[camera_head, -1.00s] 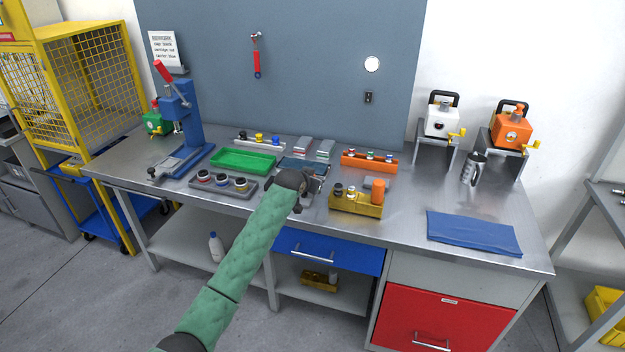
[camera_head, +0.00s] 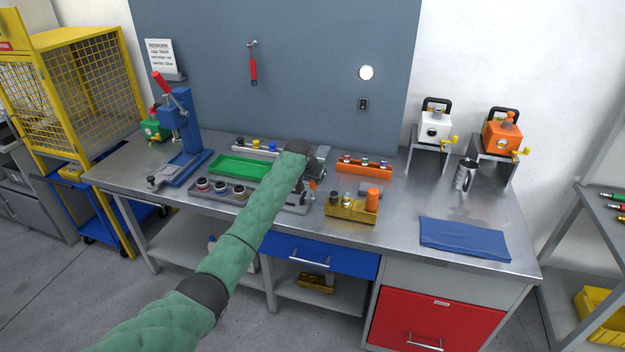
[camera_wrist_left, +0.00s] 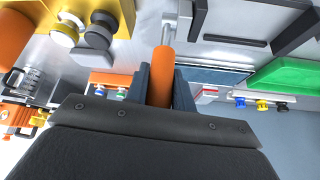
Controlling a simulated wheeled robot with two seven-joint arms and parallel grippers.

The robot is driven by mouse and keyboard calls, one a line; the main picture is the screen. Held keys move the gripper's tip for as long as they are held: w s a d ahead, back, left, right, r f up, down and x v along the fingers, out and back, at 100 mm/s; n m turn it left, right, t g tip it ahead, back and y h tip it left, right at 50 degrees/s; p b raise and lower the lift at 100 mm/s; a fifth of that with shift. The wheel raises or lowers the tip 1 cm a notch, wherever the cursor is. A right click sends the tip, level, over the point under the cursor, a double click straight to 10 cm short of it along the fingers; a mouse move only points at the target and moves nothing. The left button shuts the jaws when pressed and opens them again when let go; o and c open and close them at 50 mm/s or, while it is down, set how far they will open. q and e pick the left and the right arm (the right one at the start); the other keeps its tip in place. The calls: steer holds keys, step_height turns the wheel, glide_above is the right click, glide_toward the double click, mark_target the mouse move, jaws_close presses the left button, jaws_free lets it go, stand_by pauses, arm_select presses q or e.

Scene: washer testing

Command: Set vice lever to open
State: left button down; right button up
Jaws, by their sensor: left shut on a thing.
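The vice lever shows in the left wrist view as an orange grip (camera_wrist_left: 162,78) on a thin metal rod (camera_wrist_left: 171,28). My left gripper (camera_wrist_left: 160,88) is shut around this grip, one dark finger on each side. In the head view my left gripper (camera_head: 304,160) is over the middle of the bench, and its wrist and sleeve hide most of the lever and fingers. The grey metal vice (camera_head: 319,166) shows only in part beside the gripper. My right gripper is in neither view.
A green tray (camera_head: 240,168) and a grey tray with round parts (camera_head: 222,197) lie left of the gripper. A yellow holder (camera_head: 346,209) and an orange rack (camera_head: 350,165) stand close on the right. The bench (camera_head: 400,215) is clear before the blue cloth (camera_head: 464,238).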

arm_select(q)
steer(key=shift+w+r, duration=0.1)
steer(key=shift+w, duration=0.05)
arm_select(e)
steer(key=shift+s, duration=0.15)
arm_select(q)
steer(key=c, duration=1.3)
jaws_free()
steer(key=shift+o, duration=0.6)
steer(key=shift+w+d, duration=0.1)
steer(key=shift+s+a+r+b, duration=0.25)
steer(key=shift+s+r+b, duration=0.05)
steer(key=shift+b, duration=0.05)
steer(key=b+v, duration=0.2)
steer(key=v, duration=0.4)
steer(key=shift+r, duration=0.35)
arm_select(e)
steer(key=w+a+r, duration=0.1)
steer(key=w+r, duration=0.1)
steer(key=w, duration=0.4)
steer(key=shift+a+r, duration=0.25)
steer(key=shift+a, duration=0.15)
